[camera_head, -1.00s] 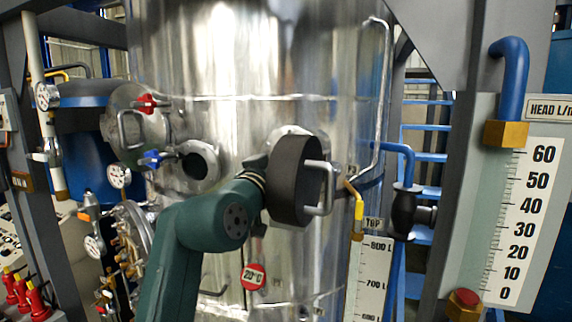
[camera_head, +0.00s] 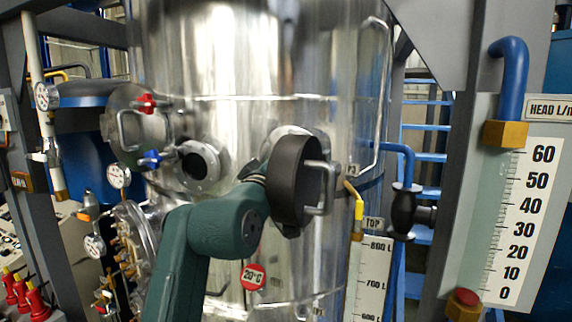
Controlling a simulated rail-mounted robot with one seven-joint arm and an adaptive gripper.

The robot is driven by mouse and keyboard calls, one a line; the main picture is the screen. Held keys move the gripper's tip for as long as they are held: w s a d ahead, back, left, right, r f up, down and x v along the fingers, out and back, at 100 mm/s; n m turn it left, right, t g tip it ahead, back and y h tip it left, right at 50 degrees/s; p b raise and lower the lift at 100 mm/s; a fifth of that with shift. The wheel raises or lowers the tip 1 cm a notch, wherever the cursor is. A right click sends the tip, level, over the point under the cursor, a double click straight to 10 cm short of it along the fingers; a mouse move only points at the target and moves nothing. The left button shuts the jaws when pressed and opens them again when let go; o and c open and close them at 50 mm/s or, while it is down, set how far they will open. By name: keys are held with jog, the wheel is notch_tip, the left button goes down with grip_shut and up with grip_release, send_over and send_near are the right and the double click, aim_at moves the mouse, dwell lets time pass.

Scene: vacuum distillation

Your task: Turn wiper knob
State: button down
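A shiny steel vessel (camera_head: 235,80) fills the middle of the view. A round porthole (camera_head: 199,165) on it has a red knob (camera_head: 147,103) and a blue knob (camera_head: 151,159) near its open metal cover (camera_head: 127,126). To the right, a thick dark round cover (camera_head: 295,182) with a metal handle (camera_head: 322,187) stands out from the vessel. My green arm reaches up to just behind this cover's left side. My gripper is hidden behind the dark cover, so its fingers and any contact are not visible. I cannot tell which part is the wiper knob; any knob behind the dark cover is hidden.
A yellow-handled valve (camera_head: 357,215) and pipe are close on the right. Gauges and a flanged fitting (camera_head: 132,240) crowd the left. A large scale panel (camera_head: 520,220) stands at far right.

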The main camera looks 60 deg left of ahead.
dwell(0.4)
jog(key=c, duration=0.7)
grip_release()
jog(key=v, duration=1.2)
jog(key=shift+f, duration=0.1)
